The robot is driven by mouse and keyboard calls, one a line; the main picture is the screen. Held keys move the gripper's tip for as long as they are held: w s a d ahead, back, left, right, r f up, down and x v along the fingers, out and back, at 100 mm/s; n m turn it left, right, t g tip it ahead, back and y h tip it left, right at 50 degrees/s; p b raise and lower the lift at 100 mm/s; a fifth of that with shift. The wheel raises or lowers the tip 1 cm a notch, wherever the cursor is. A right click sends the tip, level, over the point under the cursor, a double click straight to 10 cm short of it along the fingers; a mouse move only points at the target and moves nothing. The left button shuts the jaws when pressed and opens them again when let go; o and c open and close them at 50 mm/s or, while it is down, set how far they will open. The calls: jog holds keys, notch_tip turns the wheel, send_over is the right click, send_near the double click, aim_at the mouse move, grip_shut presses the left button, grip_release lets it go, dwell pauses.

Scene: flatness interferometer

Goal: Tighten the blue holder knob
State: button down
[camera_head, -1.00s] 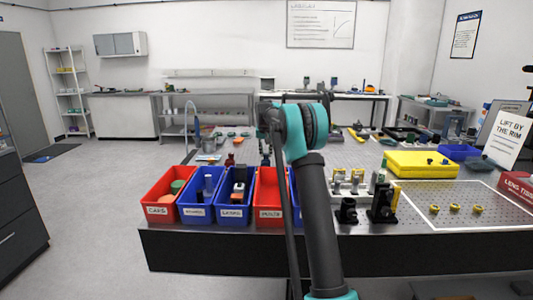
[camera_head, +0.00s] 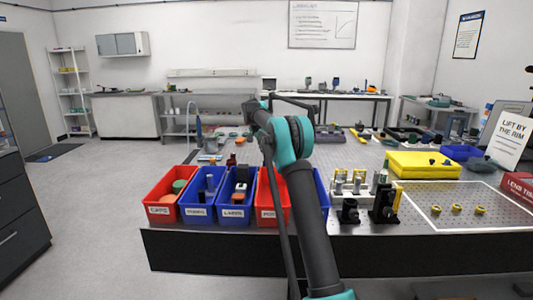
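I cannot pick out a blue holder knob at this size. Two black holders stand on the bench right of my arm: a short one (camera_head: 349,211) and a taller one (camera_head: 384,204) with a yellow part at its right side. Behind them, several silver and brass-coloured posts (camera_head: 357,183) stand in a pale rack. My arm rises from the bottom of the head view to a teal joint, left of the holders, and bends away beyond it. My gripper's fingers cannot be made out.
Red and blue labelled bins, including a red one (camera_head: 164,211), line the bench's front left. A yellow case (camera_head: 424,165) lies behind a white-outlined area (camera_head: 466,226) holding several yellow knobs (camera_head: 457,208). A sign (camera_head: 513,135) stands at right.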

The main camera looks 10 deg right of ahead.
dwell(0.5)
jog(key=c, duration=1.3)
grip_release()
jog(key=v, duration=1.2)
